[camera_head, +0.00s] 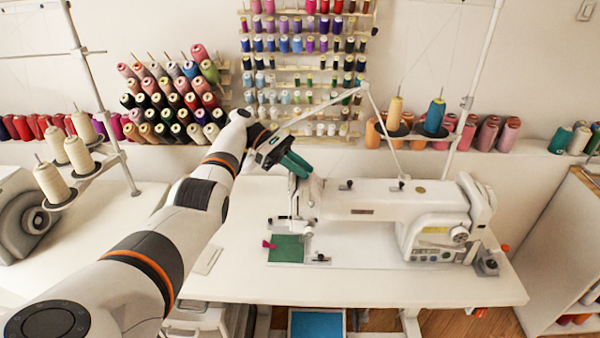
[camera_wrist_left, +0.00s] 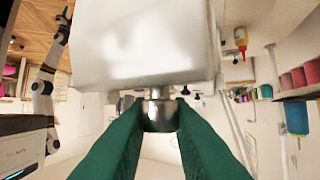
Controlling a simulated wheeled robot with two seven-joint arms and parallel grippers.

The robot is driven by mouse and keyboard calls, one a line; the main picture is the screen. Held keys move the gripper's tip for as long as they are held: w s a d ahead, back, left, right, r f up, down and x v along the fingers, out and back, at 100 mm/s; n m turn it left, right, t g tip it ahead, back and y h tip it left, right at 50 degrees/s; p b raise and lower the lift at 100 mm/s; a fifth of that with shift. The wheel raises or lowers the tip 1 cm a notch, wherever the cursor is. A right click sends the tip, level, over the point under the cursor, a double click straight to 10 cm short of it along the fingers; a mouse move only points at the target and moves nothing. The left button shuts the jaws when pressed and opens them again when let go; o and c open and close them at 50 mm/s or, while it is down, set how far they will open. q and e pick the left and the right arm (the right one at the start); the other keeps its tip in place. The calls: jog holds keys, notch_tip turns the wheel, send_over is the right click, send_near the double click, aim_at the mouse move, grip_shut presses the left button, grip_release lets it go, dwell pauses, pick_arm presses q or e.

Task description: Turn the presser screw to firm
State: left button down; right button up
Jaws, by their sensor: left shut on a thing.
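The white sewing machine (camera_head: 390,197) stands on the table with its head end to the left. My left gripper (camera_head: 297,168) reaches the top of that head with its green fingers. In the left wrist view the metal presser screw (camera_wrist_left: 160,114) is a short round knob on a thin stem, against the white machine head (camera_wrist_left: 140,45). The fingers are shut on its two sides. The head view hides the screw behind the fingers. My right gripper (camera_wrist_left: 64,16) shows small at the upper left of the wrist view; its opening is too small to tell.
A green cloth (camera_head: 287,248) with a small pink piece lies below the machine head. A thread stand with orange and teal cones (camera_head: 434,116) rises behind the machine. Spool racks (camera_head: 300,75) line the wall. The table front (camera_head: 350,285) is mostly clear.

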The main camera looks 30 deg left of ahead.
aim_at(301, 166)
dwell(0.3)
pick_arm(q)
jog(key=c, duration=1.4)
grip_release()
jog(key=shift+o, duration=0.2)
notch_tip(301, 166, up, 10)
jog(key=shift+f+p, duration=0.1)
jog(key=shift+p, duration=0.85)
jog(key=shift+o, duration=0.2)
